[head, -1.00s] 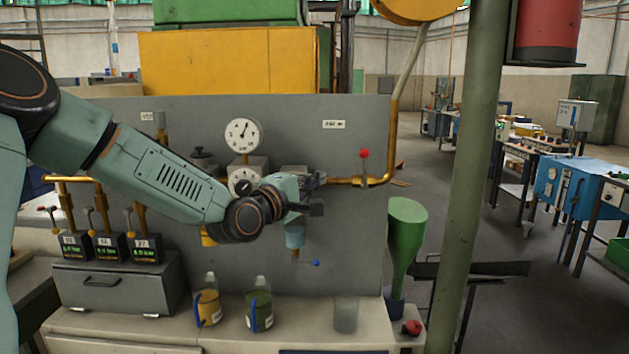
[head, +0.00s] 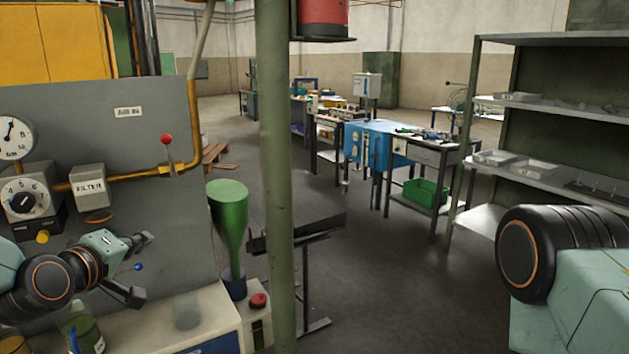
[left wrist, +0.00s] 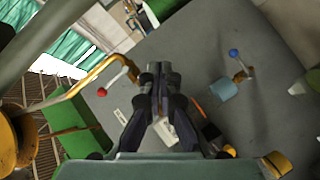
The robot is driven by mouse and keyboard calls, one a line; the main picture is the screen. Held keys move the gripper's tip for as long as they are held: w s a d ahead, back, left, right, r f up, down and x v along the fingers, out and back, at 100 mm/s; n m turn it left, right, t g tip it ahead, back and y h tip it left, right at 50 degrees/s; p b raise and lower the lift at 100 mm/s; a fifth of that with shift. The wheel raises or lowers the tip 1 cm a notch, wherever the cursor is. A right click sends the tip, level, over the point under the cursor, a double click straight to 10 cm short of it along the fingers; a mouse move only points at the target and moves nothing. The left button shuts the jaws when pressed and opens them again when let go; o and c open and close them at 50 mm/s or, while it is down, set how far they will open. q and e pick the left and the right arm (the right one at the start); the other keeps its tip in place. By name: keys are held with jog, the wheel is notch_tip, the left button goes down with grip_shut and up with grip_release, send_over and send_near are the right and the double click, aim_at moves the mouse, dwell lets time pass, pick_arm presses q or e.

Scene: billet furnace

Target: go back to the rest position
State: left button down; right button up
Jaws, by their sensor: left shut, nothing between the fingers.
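My left gripper (head: 140,268) is at the lower left of the head view, in front of the grey panel (head: 150,220) and below the filter box (head: 90,187). In the left wrist view its two fingers (left wrist: 158,72) lie together with nothing between them. A part of my right arm shows at the lower right of the head view. The right gripper itself is out of the picture.
A green post (head: 276,180) stands right of the panel. A green funnel-shaped vessel (head: 229,215) and a red button (head: 258,301) are near the bench end. A shelf rack (head: 520,42) stands at right. Open floor lies between.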

pick_arm(q)
jog(key=s+d+f+m+g+b, duration=0.1)
jog(key=s+d+f+m+g, duration=0.2)
jog(key=f, duration=0.5)
jog(key=s+d+f+m+g, duration=0.1)
jog(key=s+d+f+g, duration=0.1)
jog(key=s+f, duration=0.45)
jog(key=s+d+f+m+g+b, duration=0.1)
jog(key=s+f+m+g, duration=0.1)
jog(key=s+f, duration=0.6)
jog(key=s+d+f+m+g+b, duration=0.2)
jog(key=s+f+g, duration=0.2)
jog(key=s+f, duration=0.5)
jog(key=s+d+f+m+g+y+b, duration=0.1)
jog(key=s+d+f+m+g, duration=0.1)
jog(key=s+f, duration=0.7)
jog(key=s+g, duration=0.1)
jog(key=s, duration=0.4)
jog(key=shift+g+b, duration=0.35)
jog(key=shift+g, duration=0.05)
